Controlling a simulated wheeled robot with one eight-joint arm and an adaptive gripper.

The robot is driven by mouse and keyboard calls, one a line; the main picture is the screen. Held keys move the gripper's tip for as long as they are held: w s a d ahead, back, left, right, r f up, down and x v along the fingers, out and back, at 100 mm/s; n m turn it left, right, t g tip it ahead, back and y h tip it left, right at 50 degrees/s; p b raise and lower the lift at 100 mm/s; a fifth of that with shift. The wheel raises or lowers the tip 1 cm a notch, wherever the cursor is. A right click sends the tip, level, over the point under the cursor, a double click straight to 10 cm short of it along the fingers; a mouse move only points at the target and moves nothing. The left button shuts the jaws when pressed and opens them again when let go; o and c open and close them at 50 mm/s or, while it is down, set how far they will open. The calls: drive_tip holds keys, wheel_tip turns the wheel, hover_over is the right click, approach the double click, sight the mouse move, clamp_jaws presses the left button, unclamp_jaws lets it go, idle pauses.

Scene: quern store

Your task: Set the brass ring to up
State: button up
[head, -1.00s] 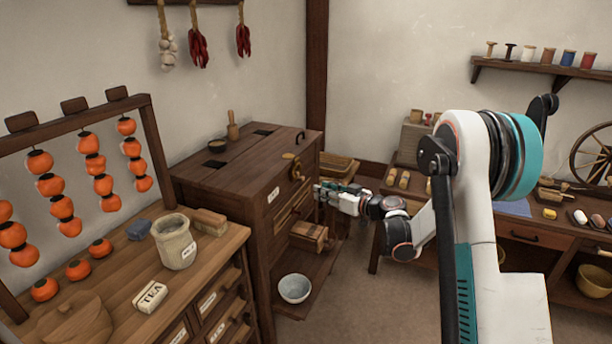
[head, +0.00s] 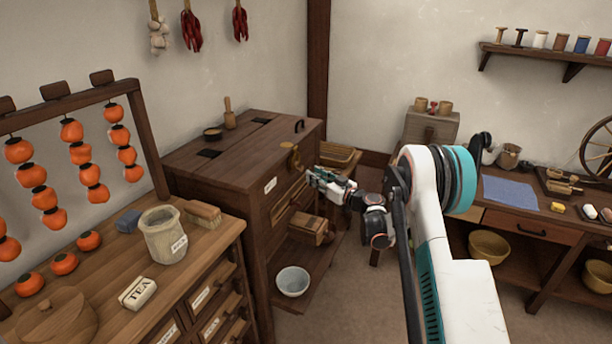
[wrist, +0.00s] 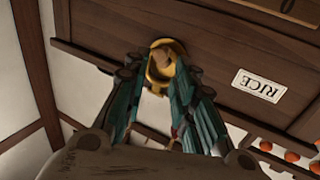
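The brass ring (head: 293,158) is on the upper front of the dark wooden cabinet (head: 235,165), near its right corner. In the wrist view the brass ring (wrist: 161,68) shows as a gold loop around a brownish centre, on the wood to one side of the RICE label. My gripper (head: 315,178) is just right of and below the ring in the head view. In the wrist view my gripper's teal fingers (wrist: 158,72) are spread, with the ring showing between and just beyond their tips. Contact cannot be told. The ring's setting is unclear.
A small open drawer (head: 308,229) juts out below my gripper. A pale bowl (head: 293,281) sits on the cabinet's low ledge. A chest with a jar (head: 163,235) stands at front left. A workbench (head: 525,230) stands at right.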

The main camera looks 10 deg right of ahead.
sight(303, 169)
drive_tip(key=shift+b+x, duration=0.65)
drive_tip(key=shift+x, duration=2.1)
drive_tip(key=shift+c, duration=0.6)
clamp_jaws()
